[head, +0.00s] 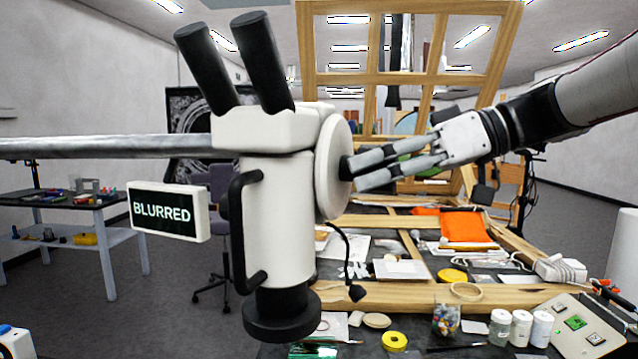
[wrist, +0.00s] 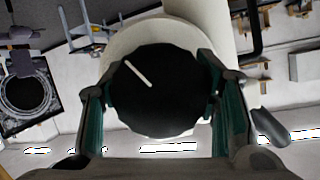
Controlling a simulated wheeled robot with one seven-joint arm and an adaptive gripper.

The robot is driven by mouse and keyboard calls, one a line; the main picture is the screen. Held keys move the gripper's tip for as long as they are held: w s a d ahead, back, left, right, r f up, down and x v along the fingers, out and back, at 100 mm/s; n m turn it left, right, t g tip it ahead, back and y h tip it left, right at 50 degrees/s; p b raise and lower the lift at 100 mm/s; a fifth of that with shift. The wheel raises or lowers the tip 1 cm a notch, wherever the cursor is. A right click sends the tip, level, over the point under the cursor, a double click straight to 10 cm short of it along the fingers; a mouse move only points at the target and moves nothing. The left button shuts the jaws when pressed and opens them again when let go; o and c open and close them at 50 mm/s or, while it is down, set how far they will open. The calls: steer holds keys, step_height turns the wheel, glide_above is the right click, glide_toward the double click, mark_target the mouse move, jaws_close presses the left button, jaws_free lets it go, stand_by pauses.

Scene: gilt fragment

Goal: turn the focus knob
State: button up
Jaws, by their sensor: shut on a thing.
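A white microscope head (head: 282,180) with two black eyepieces (head: 238,62) hangs from a grey horizontal bar. On its right side is a large white disc, and my gripper (head: 352,174) reaches it from the right. In the wrist view the black focus knob (wrist: 165,92) sits between my two fingers, with a white line pointing up and left on its face. My gripper (wrist: 160,95) is shut on the knob. In the head view the fingers hide most of the knob. A small sign (head: 168,211) left of the microscope reads "BLURRED".
A wooden window-like frame (head: 400,60) stands behind. The bench below holds an orange cloth (head: 463,226), jars (head: 520,328), a yellow tape roll (head: 394,341) and a control box with a green button (head: 577,322). A side table (head: 70,206) stands at the left.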

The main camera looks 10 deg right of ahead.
steer(key=shift+m+g+y+b, duration=0.3)
steer(key=shift+m+g+y, duration=0.15)
steer(key=shift+m, duration=0.55)
steer(key=o, duration=1.1)
steer(key=shift+o, duration=0.2)
steer(key=v, duration=0.7)
steer(key=shift+d, duration=0.2)
steer(key=shift+s+r, duration=0.1)
steer(key=shift+r, duration=0.05)
stand_by(0.5)
